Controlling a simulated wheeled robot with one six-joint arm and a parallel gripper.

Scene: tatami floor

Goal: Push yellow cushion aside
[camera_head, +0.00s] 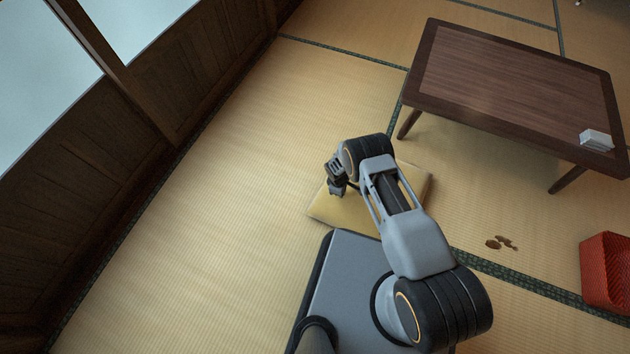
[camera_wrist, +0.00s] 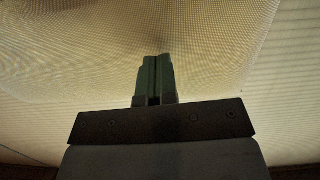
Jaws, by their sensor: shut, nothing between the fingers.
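The yellow cushion (camera_head: 343,212) lies flat on the tatami just in front of my base, partly hidden under my arm. My gripper (camera_head: 335,187) is over the cushion's left part, pointing down. In the wrist view the cushion (camera_wrist: 100,50) fills most of the picture, with its edge toward the right. My gripper (camera_wrist: 154,62) is shut and empty there, its fingertips at or very close to the cushion's surface. I cannot tell for sure whether they touch it.
A low wooden table (camera_head: 520,80) stands at upper right with a small white object (camera_head: 596,139) on it. A dark wood wall (camera_head: 60,170) runs along the left. The mat between wall and cushion is clear.

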